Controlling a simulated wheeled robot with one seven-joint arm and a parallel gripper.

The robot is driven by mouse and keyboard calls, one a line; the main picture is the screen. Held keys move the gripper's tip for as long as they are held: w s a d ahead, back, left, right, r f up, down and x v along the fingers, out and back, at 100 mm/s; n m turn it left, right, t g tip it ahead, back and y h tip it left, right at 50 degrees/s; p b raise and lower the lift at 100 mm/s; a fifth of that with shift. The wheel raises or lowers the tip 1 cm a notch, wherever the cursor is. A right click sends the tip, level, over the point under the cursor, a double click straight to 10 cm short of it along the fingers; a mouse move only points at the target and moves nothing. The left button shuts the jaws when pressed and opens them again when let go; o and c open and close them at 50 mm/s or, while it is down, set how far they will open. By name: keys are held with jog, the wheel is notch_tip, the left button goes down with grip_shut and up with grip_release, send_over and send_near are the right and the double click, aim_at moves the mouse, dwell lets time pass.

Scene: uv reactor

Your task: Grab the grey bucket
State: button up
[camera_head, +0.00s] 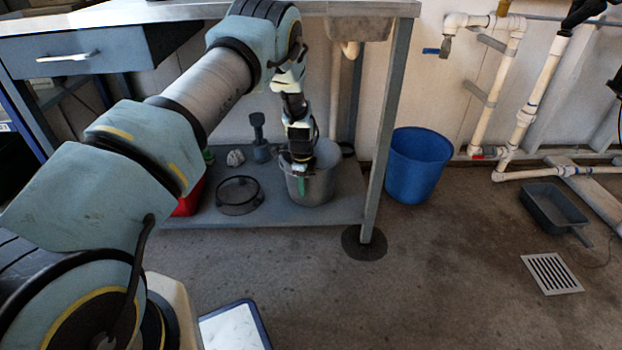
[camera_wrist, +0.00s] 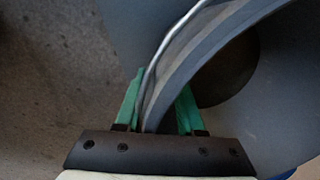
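The grey bucket (camera_head: 321,186) stands on the lower shelf of the workbench, beside its front right leg. My gripper (camera_head: 301,183) points down at the bucket's near left rim. In the wrist view the bucket's curved rim (camera_wrist: 190,62) and thin metal handle run between the two green fingers of my gripper (camera_wrist: 162,82). One finger is outside the wall and the other inside. The fingers are apart, with the rim between them, and I see no firm squeeze on it. The far side of the bucket is partly hidden by my gripper in the head view.
The shelf (camera_head: 262,213) also holds a round dark sieve-like dish (camera_head: 238,196), a dark blue-grey stand (camera_head: 260,150) and a red container (camera_head: 188,200). The bench leg (camera_head: 386,130) is close right of the bucket. A blue bucket (camera_head: 417,168) stands beyond it. The front floor is mostly clear.

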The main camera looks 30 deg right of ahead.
grip_shut()
dwell(1.1)
jog(key=shift+w+r, duration=0.1)
